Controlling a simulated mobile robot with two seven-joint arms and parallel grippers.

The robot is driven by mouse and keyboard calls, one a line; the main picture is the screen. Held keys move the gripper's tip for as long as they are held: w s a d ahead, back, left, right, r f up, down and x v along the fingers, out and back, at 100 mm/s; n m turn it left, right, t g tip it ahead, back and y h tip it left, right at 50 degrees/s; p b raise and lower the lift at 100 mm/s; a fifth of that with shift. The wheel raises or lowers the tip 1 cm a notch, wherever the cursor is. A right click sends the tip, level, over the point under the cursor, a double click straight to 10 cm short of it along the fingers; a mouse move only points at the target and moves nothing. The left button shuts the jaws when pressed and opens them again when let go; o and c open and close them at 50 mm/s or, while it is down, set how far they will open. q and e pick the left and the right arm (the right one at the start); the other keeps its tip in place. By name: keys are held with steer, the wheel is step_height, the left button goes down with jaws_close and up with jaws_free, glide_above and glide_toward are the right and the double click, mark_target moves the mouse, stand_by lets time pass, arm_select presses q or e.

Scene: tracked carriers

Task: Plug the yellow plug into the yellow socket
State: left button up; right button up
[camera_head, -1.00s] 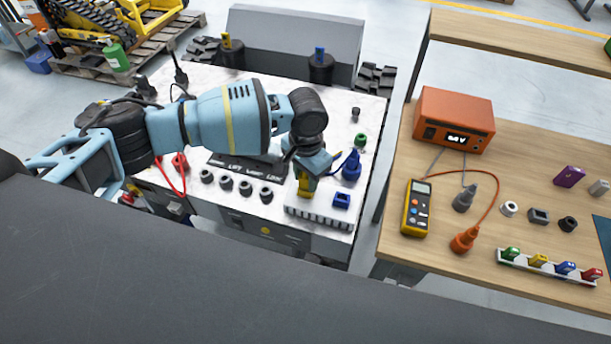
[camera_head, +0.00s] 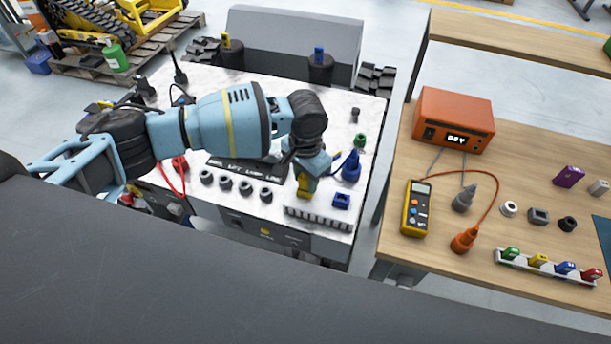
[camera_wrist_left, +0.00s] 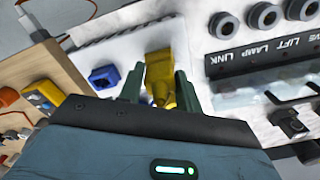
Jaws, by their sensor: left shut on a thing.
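The yellow plug (camera_head: 303,188) is between the fingers of my left gripper (camera_head: 306,178), low over the front part of the white carrier top. In the left wrist view the yellow plug (camera_wrist_left: 162,72) stands between the two dark green fingers of the left gripper (camera_wrist_left: 160,88), which is shut on it. I cannot make out a separate yellow socket; the plug and gripper hide the surface beneath them. A blue socket (camera_head: 341,201) is just right of the plug and also shows in the left wrist view (camera_wrist_left: 104,78). My right gripper is not in view.
Several grey round sockets (camera_head: 226,183) line the carrier left of the plug, by a dark label plate (camera_head: 243,168). A blue plug (camera_head: 351,167) and a green one (camera_head: 361,140) stand to the right. A wooden bench (camera_head: 400,255) lies farther right, across a gap.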

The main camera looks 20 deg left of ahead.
arm_select(q)
steer(key=shift+f, duration=0.2)
steer(key=o, duration=1.1)
steer(key=shift+r, duration=3.9)
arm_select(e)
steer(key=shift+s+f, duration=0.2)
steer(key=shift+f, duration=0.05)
arm_select(q)
steer(key=shift+s, duration=0.1)
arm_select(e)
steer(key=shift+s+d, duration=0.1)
